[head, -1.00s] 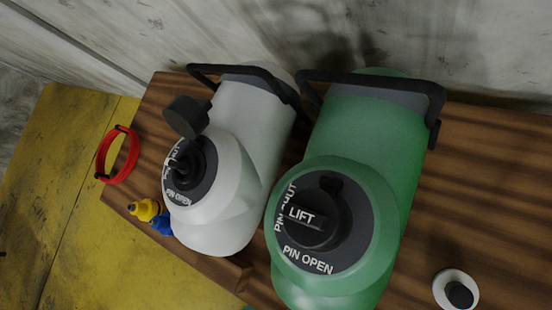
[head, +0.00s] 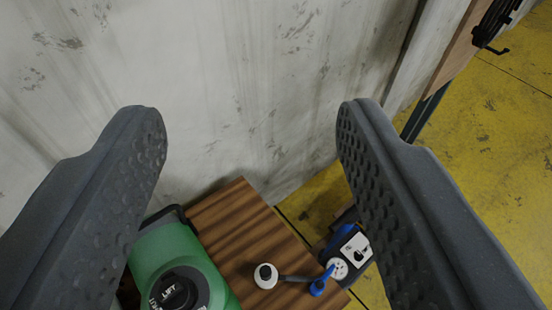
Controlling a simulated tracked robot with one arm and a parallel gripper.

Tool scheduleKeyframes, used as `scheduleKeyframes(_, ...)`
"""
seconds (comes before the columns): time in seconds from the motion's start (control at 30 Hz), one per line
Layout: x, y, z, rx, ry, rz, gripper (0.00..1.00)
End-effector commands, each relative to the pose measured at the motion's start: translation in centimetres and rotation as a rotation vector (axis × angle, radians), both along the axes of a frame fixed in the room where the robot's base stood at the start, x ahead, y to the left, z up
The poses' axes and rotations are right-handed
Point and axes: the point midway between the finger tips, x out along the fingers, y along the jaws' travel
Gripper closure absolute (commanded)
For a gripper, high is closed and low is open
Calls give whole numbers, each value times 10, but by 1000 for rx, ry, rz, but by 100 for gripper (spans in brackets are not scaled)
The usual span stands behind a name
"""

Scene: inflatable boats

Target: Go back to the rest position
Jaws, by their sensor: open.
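My gripper (head: 246,115) is in the head view with its two dark, dimpled fingers wide apart and nothing between them. Beyond the fingers stands a green inflatable-boat-like container (head: 172,250) with a round black valve marked LIFT, at the lower left, partly hidden by the left finger. It stands on a brown wooden table (head: 228,215). The gripper is apart from everything in view.
A white round piece with a black centre (head: 265,276) and a blue piece (head: 320,284) lie on the table. A dark blue device with a white face (head: 352,250) is right of it. A grey wall (head: 240,60) rises behind; yellow floor (head: 500,130) is at the right.

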Motion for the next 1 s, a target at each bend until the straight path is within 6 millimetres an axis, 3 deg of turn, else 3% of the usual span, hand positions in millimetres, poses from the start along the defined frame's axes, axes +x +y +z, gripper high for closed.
scheduleKeyframes(0.47, 0, 0, -1, -2, 1, 0, 49)
scheduleKeyframes(0.77, 0, 0, 25, -2, 0, 0, 49)
scheduleKeyframes(0.97, 0, 0, 22, -2, 1, 0, 49)
scheduleKeyframes(1.0, 0, 0, 22, -2, 1, 0, 57)
